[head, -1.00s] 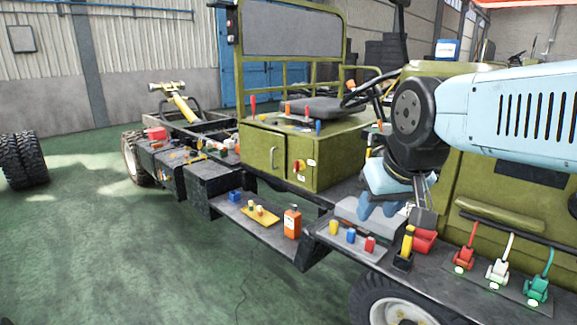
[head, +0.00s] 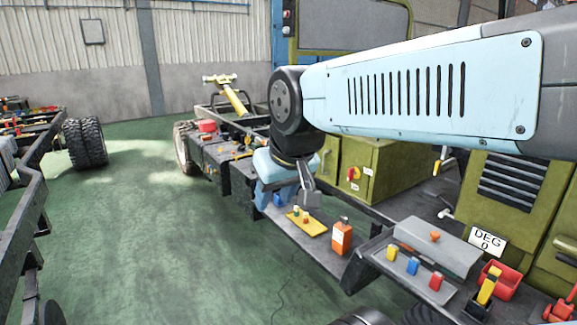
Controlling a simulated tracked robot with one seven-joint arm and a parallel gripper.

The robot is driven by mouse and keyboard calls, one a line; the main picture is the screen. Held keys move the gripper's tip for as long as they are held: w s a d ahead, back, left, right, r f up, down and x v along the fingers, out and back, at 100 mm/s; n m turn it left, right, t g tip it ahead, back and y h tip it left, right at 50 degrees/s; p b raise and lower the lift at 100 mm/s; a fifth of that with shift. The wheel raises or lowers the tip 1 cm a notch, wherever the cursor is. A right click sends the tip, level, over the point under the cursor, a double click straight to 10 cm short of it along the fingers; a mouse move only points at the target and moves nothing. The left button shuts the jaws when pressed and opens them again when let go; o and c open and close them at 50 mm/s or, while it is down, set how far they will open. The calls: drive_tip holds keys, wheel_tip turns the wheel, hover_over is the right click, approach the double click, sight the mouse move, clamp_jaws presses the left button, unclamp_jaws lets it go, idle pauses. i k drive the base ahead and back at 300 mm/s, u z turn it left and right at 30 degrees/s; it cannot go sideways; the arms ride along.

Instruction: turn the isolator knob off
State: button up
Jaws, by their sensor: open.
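The isolator knob (head: 352,174) is a small red knob on a yellow plate, on the front of the olive-green cabinet (head: 375,165). White labels sit beside it. My gripper (head: 311,200) hangs below my light-blue wrist, to the left of the knob and a little lower in the picture. It appears open and empty, with nothing between its grey fingers. It looks apart from the knob, though the depth between them is hard to judge. The knob is in clear view, and my arm covers the cabinet's top and the seat area.
A grey box (head: 437,246), coloured blocks and a red bin (head: 499,280) stand at the right. Another chassis (head: 28,215) is at the left; green floor between is clear.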

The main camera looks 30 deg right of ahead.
sight(352, 172)
drive_tip(key=z, duration=0.05)
drive_tip(key=i, duration=1.1)
drive_tip(key=z, duration=0.55)
